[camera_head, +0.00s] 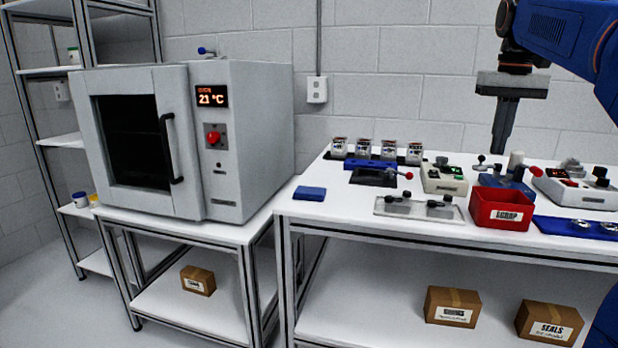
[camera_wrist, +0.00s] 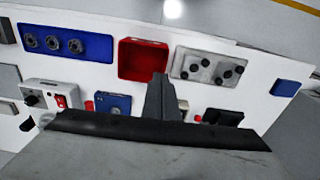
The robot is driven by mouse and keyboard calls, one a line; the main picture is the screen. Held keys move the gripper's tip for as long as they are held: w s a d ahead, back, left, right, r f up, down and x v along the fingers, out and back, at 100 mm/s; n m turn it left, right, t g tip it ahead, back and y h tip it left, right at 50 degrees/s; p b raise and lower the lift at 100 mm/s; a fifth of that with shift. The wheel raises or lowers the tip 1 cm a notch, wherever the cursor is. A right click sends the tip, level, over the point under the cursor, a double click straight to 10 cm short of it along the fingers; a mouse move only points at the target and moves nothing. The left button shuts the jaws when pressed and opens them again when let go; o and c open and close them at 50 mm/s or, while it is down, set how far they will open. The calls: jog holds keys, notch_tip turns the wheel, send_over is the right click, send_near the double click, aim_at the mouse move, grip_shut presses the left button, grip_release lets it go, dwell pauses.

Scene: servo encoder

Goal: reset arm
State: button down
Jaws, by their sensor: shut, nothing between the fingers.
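My gripper (camera_head: 503,128) hangs at the upper right of the head view, pointing down above the back part of the white workbench (camera_head: 300,210). Its fingers are together with nothing between them. In the wrist view my gripper (camera_wrist: 163,95) shows as a dark shape over the bench, with the red scrap bin (camera_wrist: 143,60) just beyond it. My blue arm comes in from the upper right of the head view. The gripper is apart from everything on the bench.
A grey oven (camera_head: 185,140) reading 21 °C, door shut, stands on the left table. The bench holds the red scrap bin (camera_head: 500,208), a clear plate with dark knobs (camera_head: 418,207), small control boxes (camera_head: 444,178), a blue block (camera_head: 309,193) and several jars at the back.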

jog(key=s+a+f+n+t, duration=0.1)
jog(key=s+a+f, duration=0.3)
jog(key=s+f, duration=0.5)
jog(key=s+a+f+n+t, duration=0.1)
jog(key=s+a+f, duration=0.4)
jog(key=s+f, duration=0.4)
jog(key=s+a+f+n+t, duration=0.1)
jog(key=s+a+f, duration=0.3)
jog(key=s+f, duration=0.5)
notch_tip(320, 180, down, 6)
jog(key=shift+a+r+t, duration=0.15)
jog(key=shift+t, duration=0.45)
dwell(2.7)
